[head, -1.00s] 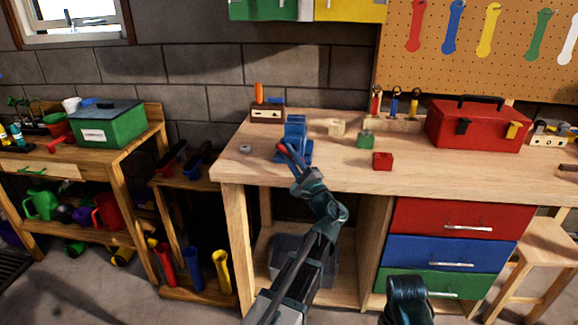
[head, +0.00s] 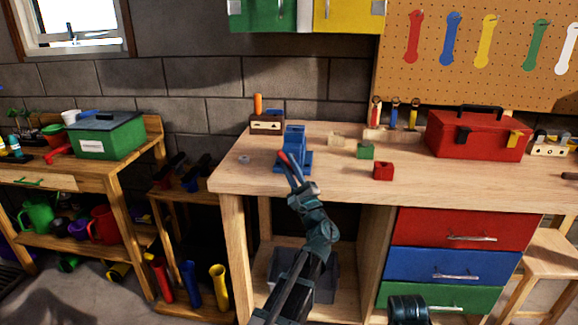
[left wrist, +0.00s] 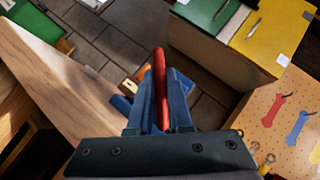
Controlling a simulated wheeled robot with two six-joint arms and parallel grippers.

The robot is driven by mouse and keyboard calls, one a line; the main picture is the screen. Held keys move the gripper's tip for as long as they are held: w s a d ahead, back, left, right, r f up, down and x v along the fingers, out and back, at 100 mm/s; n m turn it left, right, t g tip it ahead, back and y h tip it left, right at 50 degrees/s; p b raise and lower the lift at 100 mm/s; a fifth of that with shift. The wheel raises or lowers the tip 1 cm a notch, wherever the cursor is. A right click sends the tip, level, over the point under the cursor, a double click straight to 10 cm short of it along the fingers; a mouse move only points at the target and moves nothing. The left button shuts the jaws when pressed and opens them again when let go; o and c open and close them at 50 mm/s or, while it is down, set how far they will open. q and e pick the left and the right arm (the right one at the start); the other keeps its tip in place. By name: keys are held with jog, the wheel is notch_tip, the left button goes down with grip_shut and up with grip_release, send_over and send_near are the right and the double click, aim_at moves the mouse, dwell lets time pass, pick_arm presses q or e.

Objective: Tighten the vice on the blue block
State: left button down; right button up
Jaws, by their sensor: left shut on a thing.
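The blue vice (head: 294,142) stands on the workbench's left part, near its front edge. My left gripper (head: 287,165) is in front of the vice, shut on a red bar, apparently the vice's handle (head: 282,157). In the left wrist view the red handle (left wrist: 160,75) stands upright between the fingers (left wrist: 161,105), with parts of the blue vice (left wrist: 183,86) behind them. I cannot make out the blue block apart from the vice's blue body, nor whether the jaws touch it. Of my right arm only a dark part shows at the bottom; its gripper is out of view.
On the workbench (head: 330,182) are a green block (head: 366,152), a red block (head: 383,172), a pale wooden piece (head: 338,139), a small grey ring (head: 244,159) and a red toolbox (head: 476,136). A wooden box (head: 266,123) stands behind the vice.

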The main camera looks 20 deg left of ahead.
pick_arm(q)
jog(key=c, duration=0.8)
grip_release()
jog(key=shift+c, duration=0.2)
jog(key=shift+d+f, duration=0.1)
jog(key=b+v, duration=0.7)
jog(key=v, duration=0.6)
jog(key=shift+s+d+f, duration=0.15)
jog(key=shift+s+f, duration=0.05)
jog(key=shift+s, duration=0.05)
